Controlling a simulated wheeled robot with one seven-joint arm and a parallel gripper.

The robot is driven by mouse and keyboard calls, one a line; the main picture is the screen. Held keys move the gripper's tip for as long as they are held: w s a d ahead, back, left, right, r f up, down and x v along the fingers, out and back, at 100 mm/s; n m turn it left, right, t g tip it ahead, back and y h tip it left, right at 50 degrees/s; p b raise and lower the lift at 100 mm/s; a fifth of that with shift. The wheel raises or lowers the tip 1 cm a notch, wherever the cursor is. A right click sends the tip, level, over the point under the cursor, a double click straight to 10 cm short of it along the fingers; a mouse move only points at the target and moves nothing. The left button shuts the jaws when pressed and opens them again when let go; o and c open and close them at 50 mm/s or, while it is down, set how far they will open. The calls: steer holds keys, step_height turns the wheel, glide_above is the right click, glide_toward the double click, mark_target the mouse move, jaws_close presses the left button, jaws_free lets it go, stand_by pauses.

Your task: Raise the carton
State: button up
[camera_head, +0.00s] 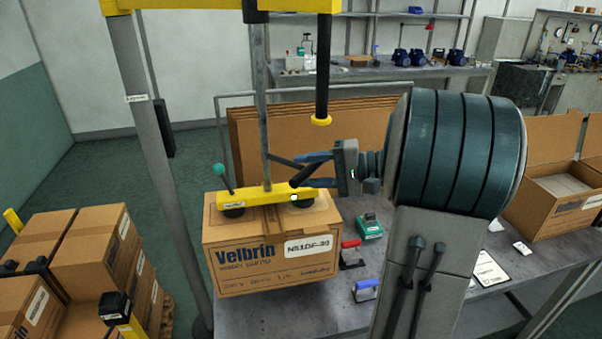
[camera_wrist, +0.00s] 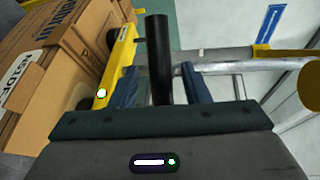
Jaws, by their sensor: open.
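The carton (camera_head: 262,245), a brown box marked Velbrin, sits upright on the grey workbench; it also shows tilted at the left of the wrist view (camera_wrist: 50,70). A yellow vacuum lifter bar (camera_head: 242,197) lies along its top with dark suction pads against it, hanging from a grey post (camera_head: 260,110). The bar also shows in the wrist view (camera_wrist: 117,70). A black handle (camera_wrist: 158,55) rises from the lifter. My gripper (camera_head: 309,168) is open, its two blue fingers on either side of the black handle in the wrist view. Whether they touch it I cannot tell.
A teal-knobbed lever (camera_head: 219,170) stands on the lifter's left end. A green device (camera_head: 369,227), a red-handled tool (camera_head: 351,254) and a blue-handled tool (camera_head: 366,290) lie right of the carton. Stacked cartons (camera_head: 90,250) stand at left, an open carton (camera_head: 560,212) at right.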

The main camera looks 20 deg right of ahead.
steer(key=b+v, duration=0.2)
steer(key=v, duration=0.9)
steer(key=shift+s+d+b, duration=0.2)
steer(key=shift+d+b, duration=0.1)
steer(key=shift+r, duration=0.1)
steer(key=s+a+f+n+g+h, duration=0.1)
steer(key=s+a+f+g+h, duration=0.15)
steer(key=a, duration=0.55)
steer(key=s+a+f+n+g+h, duration=0.1)
steer(key=s+a+f+g+h, duration=0.1)
steer(key=a+f+g, duration=0.35)
steer(key=s+a+f+n+t+h, duration=0.3)
steer(key=s+a+f+n+h, duration=0.2)
steer(key=s+h, duration=0.3)
steer(key=shift+s+a+f+h, duration=0.3)
steer(key=shift+a+f+h, duration=0.15)
steer(key=shift+h, duration=0.1)
steer(key=shift+d, duration=0.1)
